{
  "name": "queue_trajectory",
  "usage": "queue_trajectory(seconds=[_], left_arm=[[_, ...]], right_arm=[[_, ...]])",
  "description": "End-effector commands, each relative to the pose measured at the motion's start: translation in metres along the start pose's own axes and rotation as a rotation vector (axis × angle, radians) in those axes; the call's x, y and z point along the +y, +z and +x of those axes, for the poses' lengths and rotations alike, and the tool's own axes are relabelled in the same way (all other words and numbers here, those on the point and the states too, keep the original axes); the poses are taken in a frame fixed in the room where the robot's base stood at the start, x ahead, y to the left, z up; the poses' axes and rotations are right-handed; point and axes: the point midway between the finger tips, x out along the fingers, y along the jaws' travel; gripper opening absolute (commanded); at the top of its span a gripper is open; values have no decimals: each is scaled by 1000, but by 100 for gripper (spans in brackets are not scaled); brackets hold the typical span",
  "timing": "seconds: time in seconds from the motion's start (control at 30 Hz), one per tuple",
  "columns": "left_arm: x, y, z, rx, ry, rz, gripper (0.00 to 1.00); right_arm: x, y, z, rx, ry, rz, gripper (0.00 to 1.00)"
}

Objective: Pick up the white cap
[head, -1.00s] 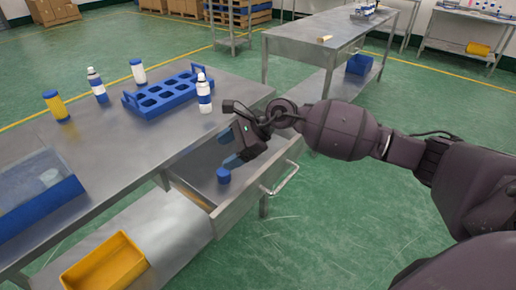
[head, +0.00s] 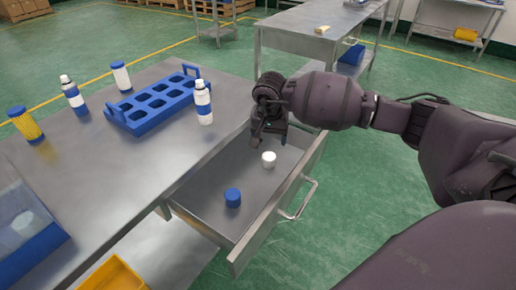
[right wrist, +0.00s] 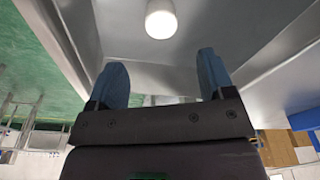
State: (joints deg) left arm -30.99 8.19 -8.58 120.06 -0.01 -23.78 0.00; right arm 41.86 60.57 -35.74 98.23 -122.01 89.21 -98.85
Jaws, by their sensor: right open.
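The white cap (head: 268,159) stands in the open metal drawer (head: 222,222), toward its far end. It also shows at the top of the right wrist view (right wrist: 161,20), beyond the fingertips and roughly between their lines. My right gripper (head: 268,138) is over the far part of the drawer, close to the white cap; its open, empty fingers show in the right wrist view (right wrist: 165,75). A blue cap (head: 232,197) stands in the drawer nearer the front. My left gripper is out of view.
The drawer handle (head: 303,200) sticks out. Drawer floor around the blue cap is clear.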

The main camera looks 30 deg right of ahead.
Motion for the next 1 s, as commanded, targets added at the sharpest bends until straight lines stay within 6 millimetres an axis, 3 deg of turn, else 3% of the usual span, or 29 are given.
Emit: queue_trajectory(seconds=[0.17,0.43,0.73,1.0], left_arm=[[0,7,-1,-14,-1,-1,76],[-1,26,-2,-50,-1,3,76],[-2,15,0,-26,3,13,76],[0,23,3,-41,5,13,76]], right_arm=[[0,1,5,-3,1,-1,75],[0,2,42,-7,2,1,75],[0,2,68,-4,0,1,75],[0,3,103,-5,1,1,75]])
